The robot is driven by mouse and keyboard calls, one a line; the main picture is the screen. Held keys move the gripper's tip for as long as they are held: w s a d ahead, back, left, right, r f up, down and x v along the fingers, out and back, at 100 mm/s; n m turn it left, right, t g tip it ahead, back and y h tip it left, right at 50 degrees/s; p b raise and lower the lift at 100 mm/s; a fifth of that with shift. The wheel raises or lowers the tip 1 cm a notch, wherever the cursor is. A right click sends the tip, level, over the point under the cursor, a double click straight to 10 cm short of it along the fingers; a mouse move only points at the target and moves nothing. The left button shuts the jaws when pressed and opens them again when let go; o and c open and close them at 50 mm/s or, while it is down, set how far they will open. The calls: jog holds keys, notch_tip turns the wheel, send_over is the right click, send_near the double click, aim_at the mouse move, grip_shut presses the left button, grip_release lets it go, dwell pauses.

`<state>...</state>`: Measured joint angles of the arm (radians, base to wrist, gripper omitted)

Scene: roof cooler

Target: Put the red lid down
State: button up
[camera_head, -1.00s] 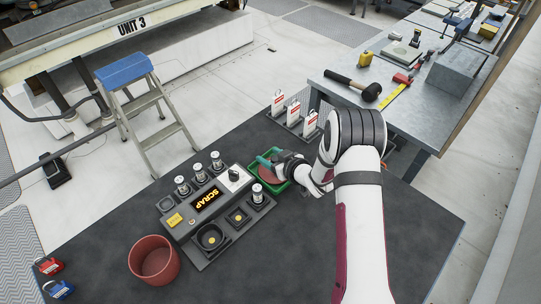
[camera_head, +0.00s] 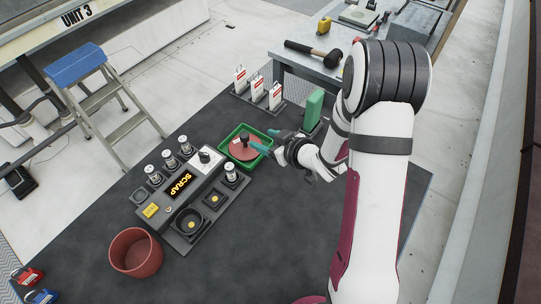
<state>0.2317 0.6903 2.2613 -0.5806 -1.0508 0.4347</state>
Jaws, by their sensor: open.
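The red lid (camera_head: 240,153), a flat disc with a dark knob on top, lies in the green tray (camera_head: 225,158) on the dark table. My gripper (camera_head: 267,141) is open, its teal fingertips just right of the knob, at the tray's right side. It looks clear of the knob, though how high it is above the tray is hard to tell. The red pot (camera_head: 135,267) stands open and uncovered at the front left of the table.
The grey SCRAP fixture (camera_head: 182,186) with several silver-topped cylinders stands left of the tray. A green block (camera_head: 313,108) and a rack of white tags (camera_head: 257,90) stand behind. The dark table's front middle is clear.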

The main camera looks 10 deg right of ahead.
jog(key=s+d+r+m+g+h, duration=0.4)
jog(key=s+d+r+m+h, duration=0.35)
jog(key=s, duration=0.25)
jog(key=s+a+r+m+g+y, duration=0.1)
jog(key=s+a+r+g, duration=0.1)
jog(key=s, duration=0.5)
jog(key=s+a+r+m+g+y, duration=0.1)
jog(key=s+a+m+g, duration=0.1)
jog(key=s, duration=0.6)
jog(key=s+a+r+m+g+y, duration=0.1)
jog(key=s+a+r+g, duration=0.1)
jog(key=s+a, duration=0.2)
jog(key=s, duration=0.3)
jog(key=shift+s+r, duration=0.3)
